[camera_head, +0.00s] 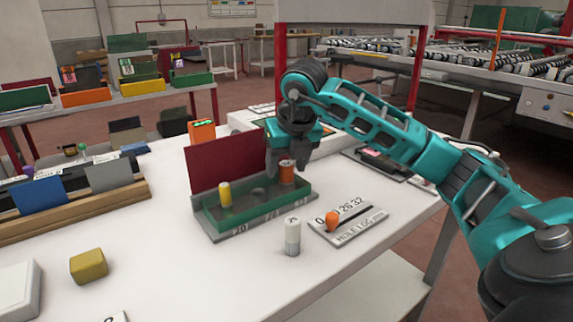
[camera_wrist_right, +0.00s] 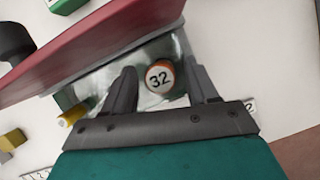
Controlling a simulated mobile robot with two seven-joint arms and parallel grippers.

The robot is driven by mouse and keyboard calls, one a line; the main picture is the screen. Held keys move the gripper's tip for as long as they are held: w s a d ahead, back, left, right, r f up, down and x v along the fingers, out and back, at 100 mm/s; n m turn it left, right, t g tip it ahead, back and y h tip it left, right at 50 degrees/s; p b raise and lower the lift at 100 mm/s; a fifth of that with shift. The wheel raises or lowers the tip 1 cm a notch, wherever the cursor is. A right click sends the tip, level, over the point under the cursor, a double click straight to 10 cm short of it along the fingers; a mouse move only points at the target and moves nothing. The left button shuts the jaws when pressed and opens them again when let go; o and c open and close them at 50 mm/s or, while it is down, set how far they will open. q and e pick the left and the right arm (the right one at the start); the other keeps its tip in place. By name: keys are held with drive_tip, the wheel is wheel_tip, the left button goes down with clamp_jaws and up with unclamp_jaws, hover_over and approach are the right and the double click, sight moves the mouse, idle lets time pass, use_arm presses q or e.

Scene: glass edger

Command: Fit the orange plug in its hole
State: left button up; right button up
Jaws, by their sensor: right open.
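The orange plug (camera_head: 287,172) stands upright at the right end of the green-walled tray (camera_head: 250,217). In the right wrist view its white top reads 32 (camera_wrist_right: 160,76). I cannot tell whether it sits in a hole. My right gripper (camera_head: 289,165) is open right above it. In the wrist view the fingers of the right gripper (camera_wrist_right: 165,88) stand on either side of the plug, with gaps showing. A round hole (camera_head: 258,193) shows in the tray's middle. A yellow plug (camera_head: 225,193) stands at its left end. My left gripper is not in view.
A white plug (camera_head: 292,236) stands on the table in front of the tray. A hole log board (camera_head: 357,228) with an orange knob lies to its right. A dark red panel (camera_head: 218,158) rises behind the tray. A yellow block (camera_head: 88,264) lies front left.

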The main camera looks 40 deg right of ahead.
drive_tip(key=p+v, duration=0.2)
drive_tip(key=v, duration=0.9)
drive_tip(key=shift+r, duration=0.15)
drive_tip(key=shift+s, duration=0.1)
